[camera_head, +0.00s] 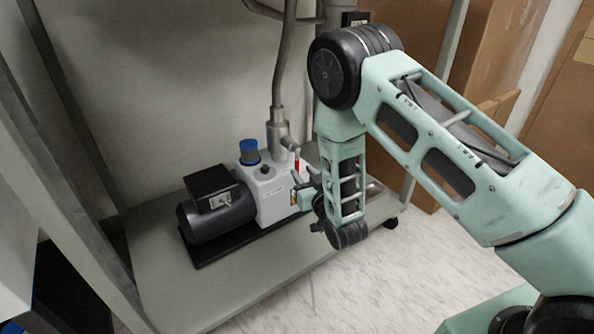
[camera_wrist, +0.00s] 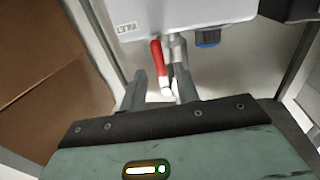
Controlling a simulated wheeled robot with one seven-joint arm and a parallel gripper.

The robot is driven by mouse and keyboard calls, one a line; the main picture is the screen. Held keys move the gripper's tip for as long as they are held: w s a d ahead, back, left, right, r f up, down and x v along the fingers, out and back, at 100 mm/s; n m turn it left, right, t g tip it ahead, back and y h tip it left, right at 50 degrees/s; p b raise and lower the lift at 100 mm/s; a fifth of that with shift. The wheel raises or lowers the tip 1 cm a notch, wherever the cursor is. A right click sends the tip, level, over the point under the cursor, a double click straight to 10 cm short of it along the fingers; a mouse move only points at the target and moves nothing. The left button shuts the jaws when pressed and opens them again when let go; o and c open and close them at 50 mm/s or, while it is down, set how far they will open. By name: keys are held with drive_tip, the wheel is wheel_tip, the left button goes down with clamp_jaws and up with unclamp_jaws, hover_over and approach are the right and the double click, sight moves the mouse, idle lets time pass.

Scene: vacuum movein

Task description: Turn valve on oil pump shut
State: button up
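The oil pump (camera_head: 268,192) has a white body, a black motor and a blue cap, and stands on a low shelf. Its valve has a red handle (camera_head: 297,164), which shows just left of my arm in the head view. In the wrist view, the red handle (camera_wrist: 158,58) hangs below the white pump body (camera_wrist: 190,14) as pictured. My gripper (camera_wrist: 160,72) is open, with one finger on each side of the handle's lower part. I see a gap to each finger. In the head view, my gripper (camera_head: 304,188) is close beside the pump's right end, partly hidden by my wrist.
A grey metal pipe (camera_head: 281,85) rises from the pump fitting. The shelf (camera_head: 230,280) has an upright post (camera_head: 70,130) at left. Cardboard boxes (camera_head: 490,50) stand behind at right. The marbled floor (camera_head: 400,270) in front is clear.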

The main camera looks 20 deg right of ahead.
sight(298, 166)
drive_tip(key=w, duration=0.1)
drive_tip(key=w+b, duration=0.1)
drive_tip(key=w, duration=0.3)
drive_tip(key=shift+a, duration=0.3)
clamp_jaws()
